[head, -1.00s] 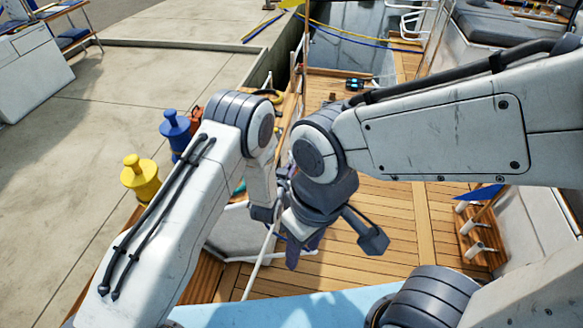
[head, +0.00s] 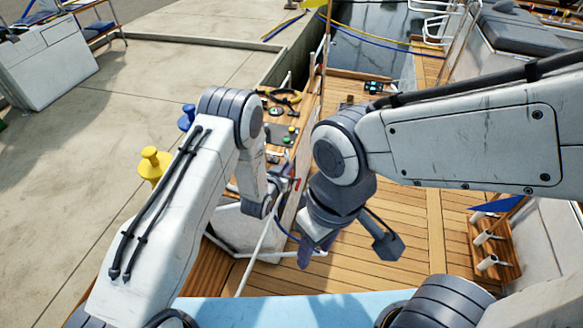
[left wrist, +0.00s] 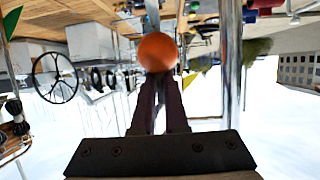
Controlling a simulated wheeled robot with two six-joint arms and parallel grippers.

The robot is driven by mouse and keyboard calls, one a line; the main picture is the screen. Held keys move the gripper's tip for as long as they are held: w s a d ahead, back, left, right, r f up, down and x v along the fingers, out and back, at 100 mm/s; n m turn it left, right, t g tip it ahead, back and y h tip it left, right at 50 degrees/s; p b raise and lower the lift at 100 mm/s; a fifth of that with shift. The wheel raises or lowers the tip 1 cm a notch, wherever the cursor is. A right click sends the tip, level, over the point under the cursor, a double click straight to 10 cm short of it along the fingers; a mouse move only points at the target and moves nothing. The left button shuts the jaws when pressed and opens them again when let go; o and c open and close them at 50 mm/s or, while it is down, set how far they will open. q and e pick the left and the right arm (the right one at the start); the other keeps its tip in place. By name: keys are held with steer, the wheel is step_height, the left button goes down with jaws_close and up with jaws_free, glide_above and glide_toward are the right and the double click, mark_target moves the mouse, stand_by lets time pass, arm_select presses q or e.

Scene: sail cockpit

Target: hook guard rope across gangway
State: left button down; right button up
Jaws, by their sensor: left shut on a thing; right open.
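My left gripper (head: 287,186) is by the rail at the gangway side in the head view. In the left wrist view its fingers (left wrist: 158,88) are closed together at an orange ball (left wrist: 157,52), which sits at their tips. The ball is hidden in the head view. A thin blue line (head: 282,228), perhaps the guard rope, curves down below the left gripper beside a white post (head: 262,240). My right gripper (head: 347,252) is open and empty, lower and to the right, above the deck. The rope's far end and its hooking point cannot be made out.
A panel with coloured knobs (head: 283,135) lies beyond the left arm. A yellow bollard (head: 154,163) and a blue bollard (head: 187,116) stand on the quay. A rack (head: 490,245) stands at the right.

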arm_select(q)
steer(key=shift+w+a, duration=0.25)
steer(key=shift+a, duration=0.6)
steer(key=shift+w+a+f+b, duration=0.2)
steer(key=shift+a+f+b, duration=0.3)
steer(key=shift+a+b, duration=0.15)
steer(key=c, duration=0.9)
jaws_free()
steer(key=shift+o, duration=0.2)
